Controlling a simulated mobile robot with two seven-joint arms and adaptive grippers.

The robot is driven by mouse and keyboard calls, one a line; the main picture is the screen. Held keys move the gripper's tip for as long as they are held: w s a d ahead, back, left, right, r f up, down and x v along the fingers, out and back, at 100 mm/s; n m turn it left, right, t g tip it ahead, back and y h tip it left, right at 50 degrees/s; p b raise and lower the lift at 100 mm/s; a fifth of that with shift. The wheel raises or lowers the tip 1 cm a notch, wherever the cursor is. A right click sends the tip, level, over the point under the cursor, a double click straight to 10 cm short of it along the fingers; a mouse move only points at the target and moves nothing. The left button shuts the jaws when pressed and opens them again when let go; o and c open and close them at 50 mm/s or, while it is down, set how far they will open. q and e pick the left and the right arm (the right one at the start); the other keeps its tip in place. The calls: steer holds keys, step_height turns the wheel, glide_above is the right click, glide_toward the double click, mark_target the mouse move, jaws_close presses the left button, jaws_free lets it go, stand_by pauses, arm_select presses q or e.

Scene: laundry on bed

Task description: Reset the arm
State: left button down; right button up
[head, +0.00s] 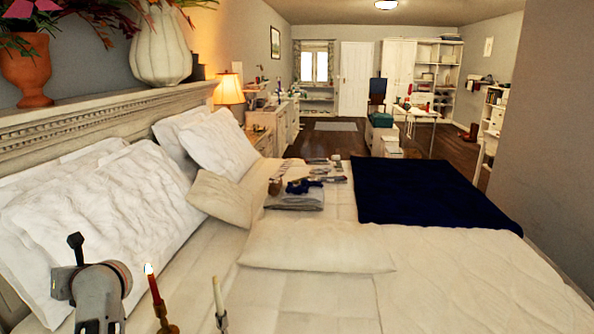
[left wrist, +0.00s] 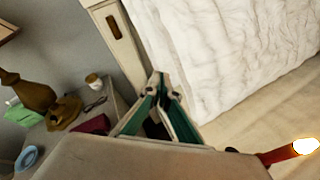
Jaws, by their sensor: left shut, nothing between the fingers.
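My left gripper (left wrist: 158,76) shows in the left wrist view, its green-lined fingers closed together at the tips and empty. It is over the gap between a bedside table (left wrist: 120,98) and the bed, beside white pillow or bedding fabric (left wrist: 215,65). In the head view a grey link of my left arm shows at the lower left, in front of the large white pillows (head: 105,220); the fingers cannot be made out there. My right gripper is in neither view.
A lit red candle (head: 155,290) and a white candle (head: 218,297) stand close to my left arm. Folded clothes (head: 295,200) and a dark blue blanket (head: 430,193) lie on the bed. The bedside table holds a brown lamp base (left wrist: 35,95) and a cup (left wrist: 93,80).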

arm_select(q)
steer(key=s+d+r+m+t+y, duration=0.3)
steer(key=d+r+m+t+y, duration=0.3)
steer(key=m, duration=0.6)
steer(key=d+f+m+t+h, duration=0.55)
steer(key=d+m+h, duration=0.25)
steer(key=d+m, duration=0.25)
steer(key=d+f+m+t+h, duration=0.4)
steer(key=d+f+m+h, duration=0.2)
steer(key=d+m+h, duration=0.4)
steer(key=s+d+f+m+g+h, duration=0.2)
steer(key=s+d+f+m, duration=0.15)
steer(key=f+m, duration=0.2)
steer(key=s+d+f+m+g+h, duration=0.1)
steer(key=s+d+f+m+g, duration=0.3)
steer(key=f, duration=0.3)
steer(key=s+d+f+m+g, duration=0.4)
steer(key=s+f+m, duration=0.2)
steer(key=s+f, duration=0.6)
step_height(320, 180, down, 3)
steer(key=shift+d+r+g, duration=0.15)
steer(key=shift+g, duration=0.2)
